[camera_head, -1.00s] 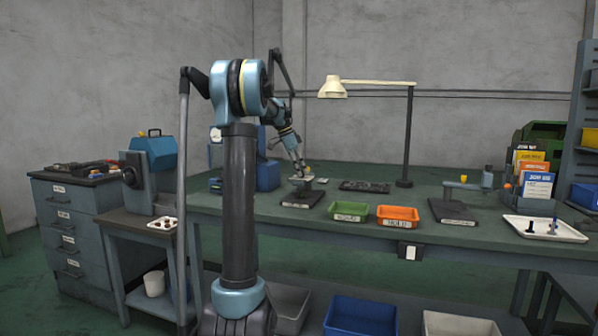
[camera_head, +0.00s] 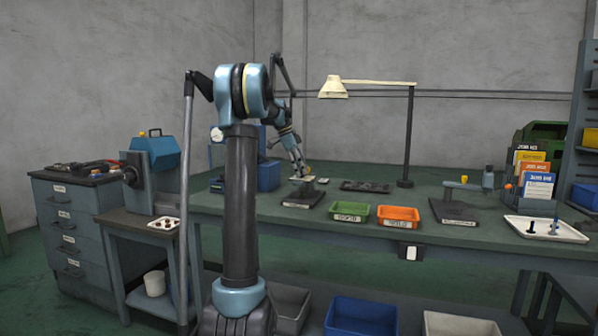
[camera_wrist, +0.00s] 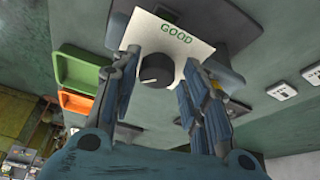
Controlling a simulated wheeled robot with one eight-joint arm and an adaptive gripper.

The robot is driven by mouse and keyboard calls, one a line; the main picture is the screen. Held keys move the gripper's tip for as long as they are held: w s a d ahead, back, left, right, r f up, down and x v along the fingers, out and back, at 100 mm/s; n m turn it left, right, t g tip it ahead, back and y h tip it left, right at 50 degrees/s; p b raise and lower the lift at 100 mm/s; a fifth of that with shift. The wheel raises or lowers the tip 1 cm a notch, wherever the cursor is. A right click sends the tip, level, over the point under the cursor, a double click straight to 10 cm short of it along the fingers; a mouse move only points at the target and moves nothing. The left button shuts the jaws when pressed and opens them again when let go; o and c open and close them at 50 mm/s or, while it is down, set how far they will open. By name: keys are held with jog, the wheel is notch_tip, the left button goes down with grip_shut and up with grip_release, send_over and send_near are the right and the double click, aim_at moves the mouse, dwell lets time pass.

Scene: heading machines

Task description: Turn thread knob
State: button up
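A round dark knob (camera_wrist: 157,69) with a pale pointer mark shows in the wrist view. It sits at the edge of a white plate (camera_wrist: 150,32) marked GOOD. My gripper (camera_wrist: 160,62) is open, with one finger on each side of the knob. Gaps show between the fingers and the knob, so I see no contact. In the head view my gripper (camera_head: 298,172) is over a small fixture on a dark base (camera_head: 300,198) on the green bench. The knob is too small to make out there.
A green tray (camera_head: 349,212) and an orange tray (camera_head: 398,216) stand to the right of the fixture. A desk lamp (camera_head: 408,140) rises behind them. A second fixture on a dark base (camera_head: 453,212) and a white tray (camera_head: 546,236) are farther right. A blue box (camera_head: 268,176) stands left of my gripper.

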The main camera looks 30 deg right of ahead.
jog(key=shift+s, duration=0.1)
jog(key=v, duration=1.2)
jog(key=shift+w, duration=0.2)
jog(key=shift+a+f, duration=0.15)
